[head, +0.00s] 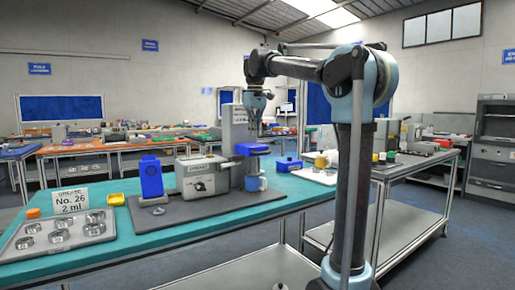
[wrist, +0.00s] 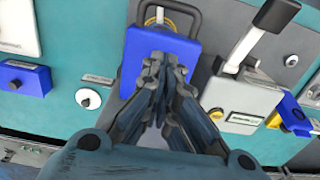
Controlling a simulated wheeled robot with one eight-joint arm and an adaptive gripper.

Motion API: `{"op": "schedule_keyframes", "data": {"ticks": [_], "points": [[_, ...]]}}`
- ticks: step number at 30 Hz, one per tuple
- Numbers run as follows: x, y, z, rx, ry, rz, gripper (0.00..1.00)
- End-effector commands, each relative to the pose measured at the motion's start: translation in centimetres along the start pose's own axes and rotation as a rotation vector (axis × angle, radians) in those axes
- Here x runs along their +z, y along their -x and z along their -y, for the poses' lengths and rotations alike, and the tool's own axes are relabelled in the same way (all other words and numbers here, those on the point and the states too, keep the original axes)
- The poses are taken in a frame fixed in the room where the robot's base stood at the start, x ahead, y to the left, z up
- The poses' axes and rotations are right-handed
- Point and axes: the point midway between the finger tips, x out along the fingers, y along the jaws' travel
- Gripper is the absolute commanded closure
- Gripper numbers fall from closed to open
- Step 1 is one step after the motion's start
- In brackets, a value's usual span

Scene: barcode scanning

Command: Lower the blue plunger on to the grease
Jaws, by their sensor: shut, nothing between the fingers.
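My gripper (wrist: 160,62) is shut and empty in the wrist view. Its fingertips overlap a blue block (wrist: 190,48) with a dark loop handle (wrist: 192,12); I cannot tell whether they touch. In the head view my gripper (head: 256,128) hangs above a blue part (head: 251,149) on the right of the grey machine (head: 203,176). I cannot tell for sure which blue part is the plunger. No grease shows. A sign reading grease, No. 26, 2 ml (head: 72,199) stands at the left.
A lever with a black grip (wrist: 277,14) rises right of my fingers in the wrist view.

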Motion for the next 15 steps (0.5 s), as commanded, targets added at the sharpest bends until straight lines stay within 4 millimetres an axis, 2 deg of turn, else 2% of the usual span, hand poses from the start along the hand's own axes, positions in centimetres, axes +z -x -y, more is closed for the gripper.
{"op": "schedule_keyframes", "data": {"ticks": [15], "points": [[0.0,4.9,-0.1,0.000,0.000,0.000,1.00]]}}
